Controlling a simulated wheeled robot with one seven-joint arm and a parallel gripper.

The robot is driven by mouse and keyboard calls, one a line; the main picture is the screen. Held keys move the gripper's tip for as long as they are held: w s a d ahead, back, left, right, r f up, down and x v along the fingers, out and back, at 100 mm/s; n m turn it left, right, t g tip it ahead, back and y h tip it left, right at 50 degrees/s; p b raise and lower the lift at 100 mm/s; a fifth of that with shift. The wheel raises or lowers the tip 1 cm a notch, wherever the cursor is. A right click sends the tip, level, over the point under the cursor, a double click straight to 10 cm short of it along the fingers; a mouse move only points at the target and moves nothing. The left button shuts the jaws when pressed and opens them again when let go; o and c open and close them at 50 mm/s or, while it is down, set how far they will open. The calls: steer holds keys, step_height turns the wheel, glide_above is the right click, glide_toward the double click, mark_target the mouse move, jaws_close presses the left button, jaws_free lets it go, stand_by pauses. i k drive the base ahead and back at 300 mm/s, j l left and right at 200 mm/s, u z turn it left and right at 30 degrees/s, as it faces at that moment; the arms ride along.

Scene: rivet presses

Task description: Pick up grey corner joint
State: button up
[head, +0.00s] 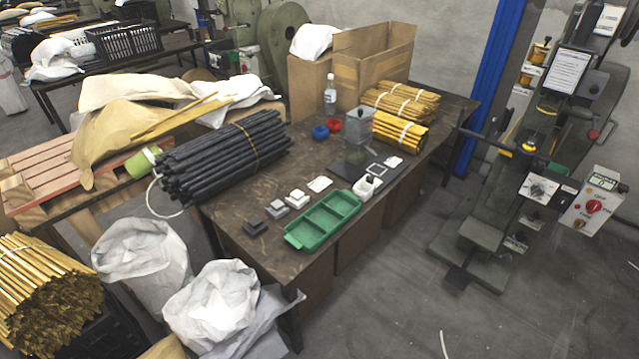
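Small stepped corner pieces lie in a row on the brown worktable (235,205), just left of the green tray. A dark grey piece (255,226) is nearest the front edge. A mid-grey piece (276,210) lies behind it, and a light grey to white piece (297,198) lies further back. They are small, so their exact shape is hard to tell, and I cannot say for sure which is the grey corner joint. My gripper is not in view.
Black rods (222,155) lie behind the pieces. A small grey press (358,135), a bottle (330,97) and golden bundles (400,130) stand further back. White sacks (212,305) crowd the front left.

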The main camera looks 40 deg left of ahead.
mark_target(278, 210)
steer(key=u, duration=1.85)
